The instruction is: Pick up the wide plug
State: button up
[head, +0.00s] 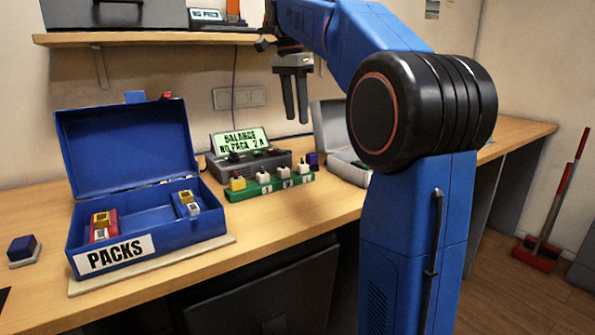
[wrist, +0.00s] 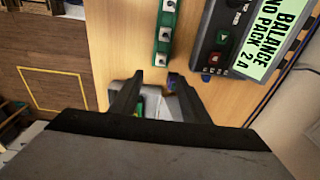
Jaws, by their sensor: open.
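My gripper (head: 296,122) is open and empty, fingers pointing down, above the bench behind the green strip (head: 272,188). The strip carries a yellow block (head: 237,183) at its left end and several white plugs (head: 262,174). A dark blue block (head: 313,159) is at its right end. I cannot tell which piece is the wide plug. In the wrist view my fingers (wrist: 152,97) frame part of a grey case with small green and yellow pieces in it. The green strip (wrist: 166,38) lies beyond the fingertips there.
A charger (head: 250,160) reading "BALANCE NO PACK 2 A" stands behind the strip. An open blue box (head: 200,228) labelled PACKS holds several packs at the left. An open grey case (head: 347,168) is at the right, partly hidden by my arm. A shelf (head: 130,39) hangs above.

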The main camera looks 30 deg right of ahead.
aim_at(302, 164)
jog(key=f, duration=0.5)
jog(key=d+f, duration=0.1)
jog(key=f, duration=0.4)
jog(key=d+f, duration=0.1)
jog(key=f, duration=0.4)
jog(key=shift+w+f, duration=0.1)
jog(key=shift+w, duration=0.1)
grip_shut()
